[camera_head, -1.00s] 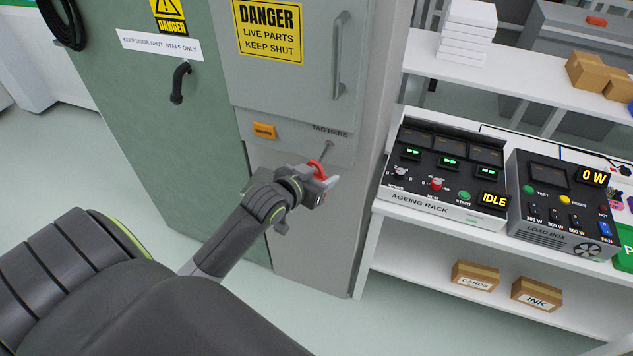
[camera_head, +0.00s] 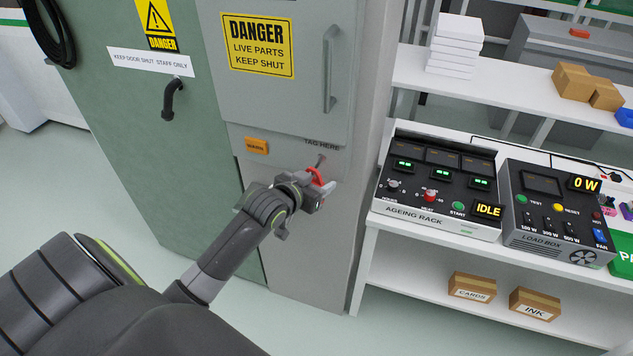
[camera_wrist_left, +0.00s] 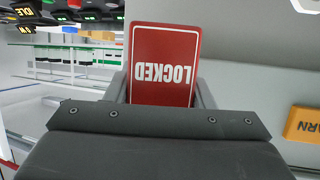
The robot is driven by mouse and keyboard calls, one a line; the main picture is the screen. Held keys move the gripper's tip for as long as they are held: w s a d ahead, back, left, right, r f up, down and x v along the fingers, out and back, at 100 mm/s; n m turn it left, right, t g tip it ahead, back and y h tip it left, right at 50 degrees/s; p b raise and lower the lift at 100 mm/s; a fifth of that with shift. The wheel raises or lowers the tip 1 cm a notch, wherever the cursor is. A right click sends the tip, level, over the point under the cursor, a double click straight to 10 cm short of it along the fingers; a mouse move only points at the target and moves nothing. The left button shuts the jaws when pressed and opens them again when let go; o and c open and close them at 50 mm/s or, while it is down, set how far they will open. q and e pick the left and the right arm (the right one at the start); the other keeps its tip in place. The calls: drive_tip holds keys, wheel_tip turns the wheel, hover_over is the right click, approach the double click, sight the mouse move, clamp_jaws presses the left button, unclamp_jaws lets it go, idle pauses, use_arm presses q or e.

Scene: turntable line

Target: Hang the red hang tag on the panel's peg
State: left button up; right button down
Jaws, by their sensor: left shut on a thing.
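The red hang tag (camera_wrist_left: 165,65) shows in the left wrist view, its white word LOCKED upside down. My left gripper (camera_head: 322,187) is shut on the tag; in the head view a red loop (camera_head: 316,177) stands up at the fingers. The peg (camera_head: 321,161) sticks out of the grey panel (camera_head: 300,160) just below the words TAG HERE. The red loop is close below the peg in the picture; I cannot tell whether they touch. My right gripper is not in view.
An orange WARN label (camera_head: 256,146) is on the panel left of the peg. A cabinet door handle (camera_head: 331,70) is above. The ageing rack (camera_head: 440,185) and load box (camera_head: 560,215) stand on a white shelf (camera_head: 390,225) to the right.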

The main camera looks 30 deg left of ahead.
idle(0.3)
use_arm(q)
drive_tip(key=o, duration=1)
drive_tip(key=shift+o, duration=0.2)
